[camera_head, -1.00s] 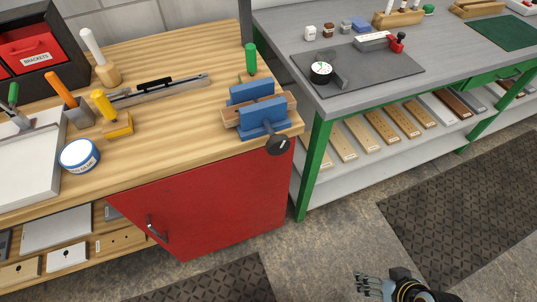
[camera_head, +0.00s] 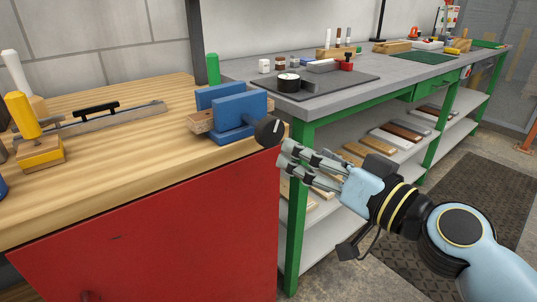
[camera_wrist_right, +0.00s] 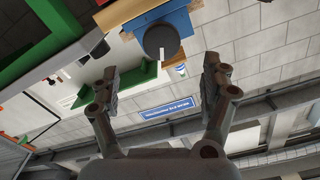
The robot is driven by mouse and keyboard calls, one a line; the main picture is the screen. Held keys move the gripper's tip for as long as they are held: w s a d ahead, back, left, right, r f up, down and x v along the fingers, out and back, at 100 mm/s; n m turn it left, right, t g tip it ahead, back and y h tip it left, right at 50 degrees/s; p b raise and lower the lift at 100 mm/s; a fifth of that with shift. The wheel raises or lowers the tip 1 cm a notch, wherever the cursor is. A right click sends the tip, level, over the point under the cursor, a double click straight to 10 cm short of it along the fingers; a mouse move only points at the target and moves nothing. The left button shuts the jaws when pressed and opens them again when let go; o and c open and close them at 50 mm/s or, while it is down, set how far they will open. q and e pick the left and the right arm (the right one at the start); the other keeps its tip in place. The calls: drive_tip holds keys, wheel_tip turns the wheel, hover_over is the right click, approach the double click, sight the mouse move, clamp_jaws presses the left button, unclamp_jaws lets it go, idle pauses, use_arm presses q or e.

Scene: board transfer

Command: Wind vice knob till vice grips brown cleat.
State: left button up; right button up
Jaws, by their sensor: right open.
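The blue vice (camera_head: 237,115) stands at the right end of the wooden bench. Its dark round knob (camera_head: 268,131) faces out past the bench edge, with a pale line on its face. The brown cleat (camera_head: 200,122) lies between the two blue jaws, one end sticking out on the left; whether the jaws touch it I cannot tell. My right gripper (camera_head: 284,155) is open and empty, just right of and below the knob in the head view. In the right wrist view the knob (camera_wrist_right: 161,42) appears ahead, between the spread fingers (camera_wrist_right: 160,78) but beyond them. My left gripper is not in view.
The red cabinet front (camera_head: 150,235) is below the vice. A green-legged grey bench (camera_head: 345,100) stands behind my right arm, with boards on its lower shelf.

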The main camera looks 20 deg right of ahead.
sight(273, 134)
drive_tip(key=p+x, duration=0.2)
drive_tip(key=x, duration=0.7)
drive_tip(key=shift+w+a+r, duration=0.1)
drive_tip(key=shift+w+a, duration=0.1)
drive_tip(key=shift+w, duration=0.15)
drive_tip(key=shift+w+a, duration=0.15)
drive_tip(key=shift+w, duration=0.2)
drive_tip(key=shift+c, duration=0.4)
drive_tip(key=c, duration=1.1)
